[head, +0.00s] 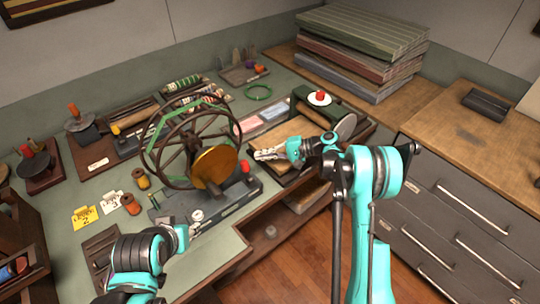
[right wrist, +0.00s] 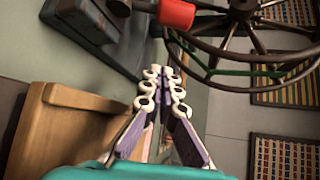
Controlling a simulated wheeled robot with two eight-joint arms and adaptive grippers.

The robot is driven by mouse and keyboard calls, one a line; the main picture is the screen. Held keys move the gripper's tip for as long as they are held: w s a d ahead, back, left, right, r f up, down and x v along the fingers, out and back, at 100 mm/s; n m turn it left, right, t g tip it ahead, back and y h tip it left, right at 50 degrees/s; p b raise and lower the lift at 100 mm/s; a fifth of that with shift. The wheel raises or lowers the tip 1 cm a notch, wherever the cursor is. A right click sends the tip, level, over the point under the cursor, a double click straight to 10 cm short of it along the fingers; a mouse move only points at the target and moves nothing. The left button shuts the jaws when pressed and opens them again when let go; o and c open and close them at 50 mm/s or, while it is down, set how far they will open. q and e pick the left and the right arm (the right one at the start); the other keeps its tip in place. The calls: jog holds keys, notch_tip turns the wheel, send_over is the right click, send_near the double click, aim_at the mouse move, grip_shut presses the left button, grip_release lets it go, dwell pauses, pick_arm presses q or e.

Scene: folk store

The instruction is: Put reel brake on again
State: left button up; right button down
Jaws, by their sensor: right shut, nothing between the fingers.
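The reel (head: 165,178) is a dark spoked wheel with green bands and a brass-coloured hub disc, standing on a grey base (head: 232,204) on the bench. A red knob (head: 245,166) sits on a dark lever at the right of the reel; I take it for the brake handle. In the right wrist view the red knob (right wrist: 176,13) is at the top, beside the wheel rim (right wrist: 250,72). My right gripper (head: 262,154) is shut and empty, to the right of the knob and apart from it. My left gripper (head: 190,231) is low at the base's front; its fingers are unclear.
A board with a red-topped device (head: 319,98) is right of the reel. Thread spools (head: 132,204) and yellow tags (head: 86,217) lie to the left. Folded cloth (head: 360,50) is stacked behind. Drawers (head: 460,215) stand at the right. A wooden block (right wrist: 70,130) is close beside my right gripper.

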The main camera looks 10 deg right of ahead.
aim_at(247, 172)
jog(key=s+a, duration=0.1)
jog(key=a+b, duration=0.1)
jog(key=s+a, duration=0.1)
jog(key=a, duration=0.1)
jog(key=shift+s+b, duration=0.35)
jog(key=shift+s, duration=0.1)
